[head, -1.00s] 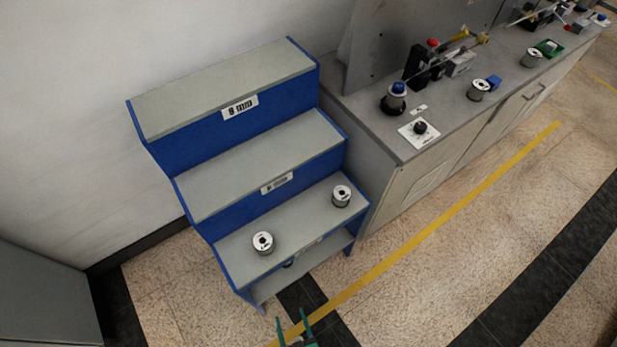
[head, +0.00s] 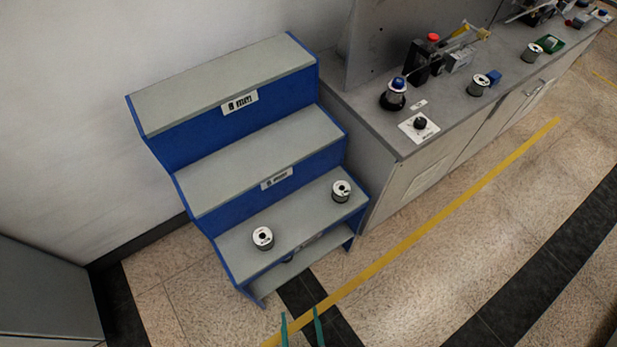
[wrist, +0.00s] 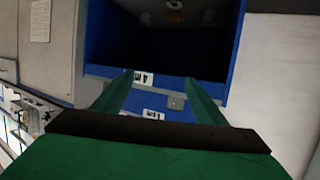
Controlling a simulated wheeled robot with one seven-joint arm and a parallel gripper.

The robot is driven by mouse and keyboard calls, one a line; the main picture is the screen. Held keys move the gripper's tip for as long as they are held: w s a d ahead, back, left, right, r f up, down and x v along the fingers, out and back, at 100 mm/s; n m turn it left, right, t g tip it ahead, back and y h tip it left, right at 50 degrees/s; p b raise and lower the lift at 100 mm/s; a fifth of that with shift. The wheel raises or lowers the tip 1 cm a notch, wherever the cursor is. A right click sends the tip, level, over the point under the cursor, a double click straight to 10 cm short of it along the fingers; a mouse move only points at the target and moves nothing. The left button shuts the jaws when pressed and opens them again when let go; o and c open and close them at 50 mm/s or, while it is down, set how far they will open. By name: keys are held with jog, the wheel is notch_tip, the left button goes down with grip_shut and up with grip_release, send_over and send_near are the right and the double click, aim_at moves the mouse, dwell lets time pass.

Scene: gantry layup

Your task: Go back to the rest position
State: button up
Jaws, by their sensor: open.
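My gripper (head: 301,328) shows at the bottom edge of the head view as two green fingers, spread apart with nothing between them. It is over the floor in front of the blue and grey stepped rack (head: 230,158). In the wrist view the fingers of my gripper (wrist: 158,95) are also apart and empty, pointing toward blue rack surfaces (wrist: 205,72) with white labels and a dark opening beyond. No contact with anything shows.
A workbench (head: 440,122) with spools and devices stands right of the rack. A yellow line (head: 440,218) crosses the open floor.

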notch_tip(320, 180, up, 26)
jog(key=d+m+t+h, duration=0.1)
jog(key=d+h, duration=0.1)
jog(key=shift+d+m, duration=0.25)
jog(key=shift+m, duration=0.15)
jog(key=shift+s+f, duration=0.1)
jog(key=shift+s, duration=0.05)
